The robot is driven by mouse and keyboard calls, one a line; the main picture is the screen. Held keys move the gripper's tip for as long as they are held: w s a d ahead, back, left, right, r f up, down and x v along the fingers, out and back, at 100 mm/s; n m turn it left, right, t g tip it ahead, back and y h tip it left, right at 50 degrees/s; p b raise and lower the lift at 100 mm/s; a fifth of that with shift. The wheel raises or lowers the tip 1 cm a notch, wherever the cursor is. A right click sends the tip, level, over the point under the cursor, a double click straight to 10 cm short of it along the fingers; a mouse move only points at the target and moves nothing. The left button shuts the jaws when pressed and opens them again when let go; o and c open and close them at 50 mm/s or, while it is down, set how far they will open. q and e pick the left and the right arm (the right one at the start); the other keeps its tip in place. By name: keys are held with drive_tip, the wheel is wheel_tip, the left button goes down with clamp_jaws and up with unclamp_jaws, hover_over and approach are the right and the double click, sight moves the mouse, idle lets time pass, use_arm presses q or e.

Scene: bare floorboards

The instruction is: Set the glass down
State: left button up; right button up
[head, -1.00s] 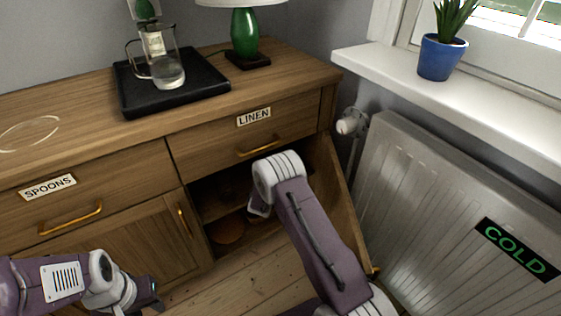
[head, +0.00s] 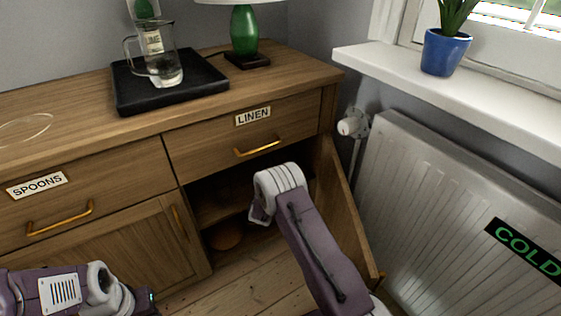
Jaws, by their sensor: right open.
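My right gripper (head: 257,216) is at the open right-hand cupboard, below the drawer labelled LINEN. My wrist covers most of it, and I see no glass in it. My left gripper (head: 146,299) is at the bottom left edge, in front of the shut cupboard door; its fingers do not show clearly. A clear glass jug (head: 165,75) with a handle stands upright on a black tray (head: 125,99) on the sideboard top. No separate drinking glass can be made out; the cupboard inside is dark and partly behind my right arm.
The cupboard door (head: 343,210) stands open to the right of my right arm, close to the radiator (head: 430,200). A round brown thing (head: 226,236) sits low in the cupboard. A green lamp (head: 244,38) and a labelled bottle (head: 151,38) are on the sideboard.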

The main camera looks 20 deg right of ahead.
drive_tip(key=shift+s+a+r+p, duration=0.1)
drive_tip(key=shift+r+p, duration=0.1)
drive_tip(key=shift+p, duration=0.1)
drive_tip(key=p+v, duration=0.4)
drive_tip(key=v, duration=0.8)
drive_tip(key=shift+f+p, duration=0.15)
drive_tip(key=shift+p, duration=0.2)
